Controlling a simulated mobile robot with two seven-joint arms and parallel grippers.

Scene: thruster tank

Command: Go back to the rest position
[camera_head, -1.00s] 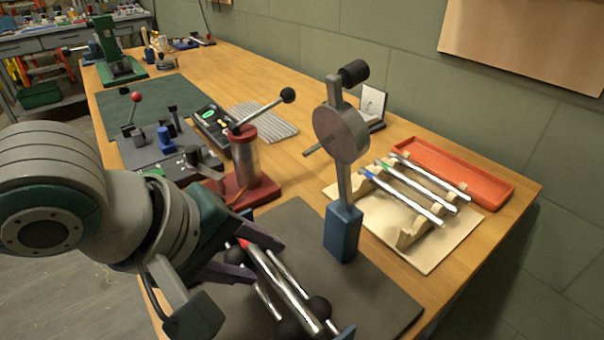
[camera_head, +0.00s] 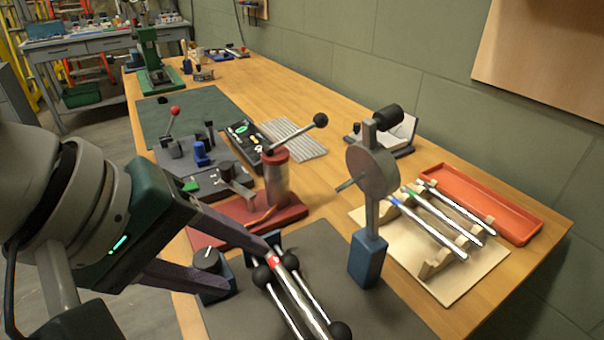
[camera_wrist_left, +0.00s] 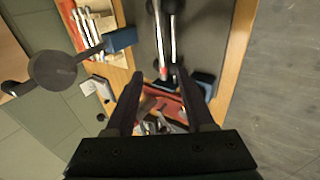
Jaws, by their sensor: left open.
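My left gripper (camera_head: 250,266) is open in the head view, its two dark fingers spread at the near-left edge of the dark mat (camera_head: 345,300). Its tips are beside the far end of a shiny rod with a red band (camera_head: 291,262). This rod lies among parallel rails with black ball knobs (camera_head: 340,330) on the mat. In the left wrist view, the open fingers (camera_wrist_left: 158,76) have nothing clasped between them, and the red-banded rod (camera_wrist_left: 164,70) shows beyond. My right gripper is out of view.
A blue-based stand with a round head (camera_head: 367,258) rises right of the rails. A rack of rods (camera_head: 440,232) and a red tray (camera_head: 490,205) lie farther right. A red-based lever press (camera_head: 277,185) and a black knob box (camera_head: 212,275) stand close to the gripper.

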